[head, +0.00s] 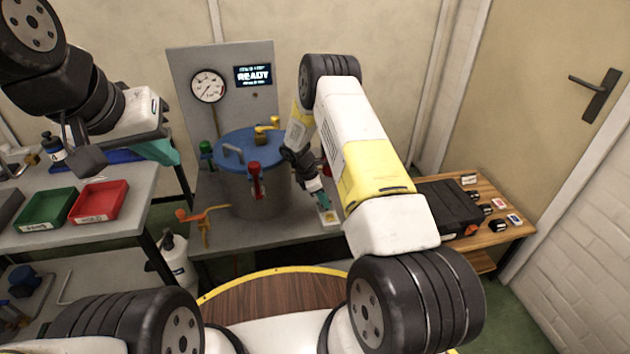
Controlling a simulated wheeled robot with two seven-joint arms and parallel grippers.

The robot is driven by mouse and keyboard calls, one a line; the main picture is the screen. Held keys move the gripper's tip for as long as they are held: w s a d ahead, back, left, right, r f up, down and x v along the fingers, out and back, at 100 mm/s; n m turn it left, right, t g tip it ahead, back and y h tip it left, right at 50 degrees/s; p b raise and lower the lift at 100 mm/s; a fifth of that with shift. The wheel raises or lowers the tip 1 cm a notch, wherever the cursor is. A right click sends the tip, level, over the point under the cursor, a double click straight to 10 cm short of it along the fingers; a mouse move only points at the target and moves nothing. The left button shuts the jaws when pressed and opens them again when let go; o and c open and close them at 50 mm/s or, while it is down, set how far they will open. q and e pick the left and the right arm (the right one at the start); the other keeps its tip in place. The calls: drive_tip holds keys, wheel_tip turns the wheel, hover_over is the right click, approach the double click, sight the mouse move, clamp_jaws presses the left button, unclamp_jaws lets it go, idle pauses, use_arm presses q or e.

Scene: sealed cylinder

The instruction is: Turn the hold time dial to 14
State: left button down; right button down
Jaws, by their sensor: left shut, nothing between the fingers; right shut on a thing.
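A small pale box with a yellowish face (329,217) sits on the grey bench, right of the sealed cylinder (260,195) with its blue lid. My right gripper (323,203) reaches down to this box from above, its teal fingers shut at the box. The hold time dial seems to be between those fingers. It is hidden, so its number cannot be read. My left gripper (160,151) is shut and empty, raised at the left above the side table. A display (253,76) on the grey panel reads READY.
A pressure gauge (208,86) is on the panel. The lid carries red, green and yellow clamps. An orange valve handle (203,215) is at the bench's left front. Red (98,202) and green (46,209) trays stand at left, a black case (447,208) at right.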

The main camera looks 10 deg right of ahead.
idle(0.4)
drive_tip(key=c, duration=1.2)
unclamp_jaws()
drive_tip(key=shift+c, duration=0.2)
drive_tip(key=v, duration=0.7)
drive_tip(key=shift+r, duration=0.35)
drive_tip(key=shift+a, duration=0.2)
